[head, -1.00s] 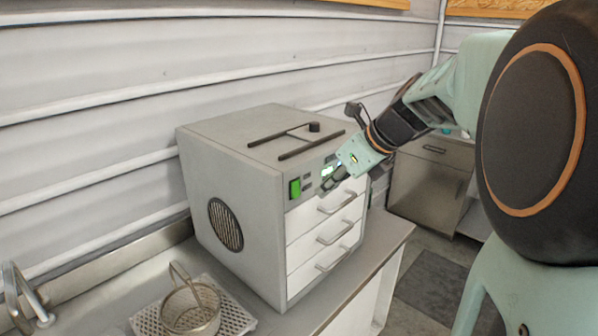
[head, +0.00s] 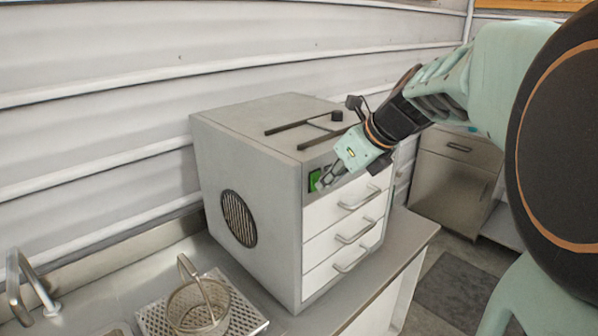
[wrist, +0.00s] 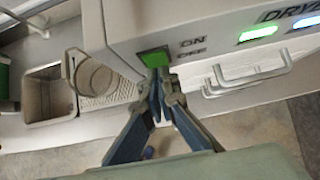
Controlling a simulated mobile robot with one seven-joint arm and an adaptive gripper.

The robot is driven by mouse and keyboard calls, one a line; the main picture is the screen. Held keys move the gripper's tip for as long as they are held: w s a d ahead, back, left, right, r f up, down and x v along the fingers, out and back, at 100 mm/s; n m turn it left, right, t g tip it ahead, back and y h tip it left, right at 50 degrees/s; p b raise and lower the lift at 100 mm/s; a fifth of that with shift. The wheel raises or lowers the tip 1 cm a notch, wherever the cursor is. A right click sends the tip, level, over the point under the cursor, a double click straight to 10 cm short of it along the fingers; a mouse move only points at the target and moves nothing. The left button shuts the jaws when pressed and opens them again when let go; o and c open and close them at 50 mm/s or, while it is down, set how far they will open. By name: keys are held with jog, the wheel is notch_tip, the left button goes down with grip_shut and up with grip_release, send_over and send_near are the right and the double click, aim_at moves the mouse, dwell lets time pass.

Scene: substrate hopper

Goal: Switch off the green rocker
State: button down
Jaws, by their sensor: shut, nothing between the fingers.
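The green rocker (head: 314,180) is on the upper left of the front of the grey dryer box (head: 250,180). In the wrist view the rocker (wrist: 154,57) lies beside small ON and OFF lettering, its lower edge partly covered by my fingertips. My gripper (head: 322,184) is shut and empty, its tips at the rocker's lower right in the head view. In the wrist view the gripper tips (wrist: 157,72) overlap the rocker's lower edge. I cannot tell whether they touch it, or which way it is tipped.
White drawers (head: 345,205) with protruding handles are below the rocker. Lit green and blue displays (wrist: 257,34) are to the right on the panel. A wire basket (head: 197,308) stands on a perforated tray at the lower left, near a tap (head: 25,285).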

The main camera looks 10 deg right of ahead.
jog(key=shift+f, duration=0.1)
jog(key=shift+f+b, duration=0.2)
jog(key=shift+b, duration=0.4)
jog(key=shift+w+a+r, duration=0.1)
jog(key=shift+w+r, duration=0.05)
jog(key=shift+r, duration=0.15)
jog(key=shift+r+p, duration=0.8)
jog(key=shift+p, duration=0.15)
